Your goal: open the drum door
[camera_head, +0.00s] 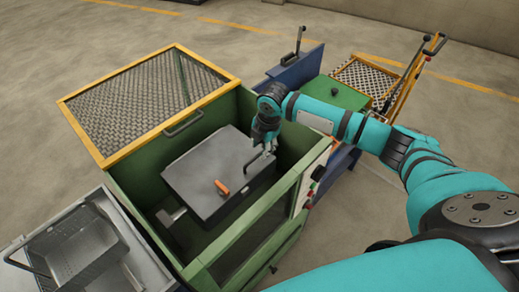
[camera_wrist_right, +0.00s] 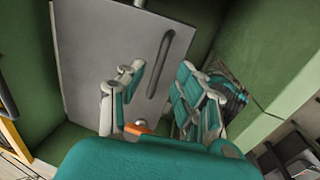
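The drum door looks like the flat grey panel (camera_head: 205,165) inside the open green machine; it also fills much of the right wrist view (camera_wrist_right: 90,60). An orange lever (camera_head: 222,187) stands on it and shows partly behind my fingers in the wrist view (camera_wrist_right: 137,128). A dark bar handle (camera_wrist_right: 160,62) is on the panel, just beyond my fingertips. My right gripper (camera_head: 262,158) reaches down at the panel's right edge. In the wrist view its fingers (camera_wrist_right: 164,85) are apart with nothing clearly between them. Contact cannot be told. My left gripper is not in view.
The yellow-framed mesh lid (camera_head: 150,97) stands open behind the green housing (camera_head: 150,183). A grey bin with a basket (camera_head: 80,245) is at the left. A control panel (camera_head: 314,176) is at the right front. A blue unit (camera_head: 290,68) and a trolley (camera_head: 400,75) stand behind.

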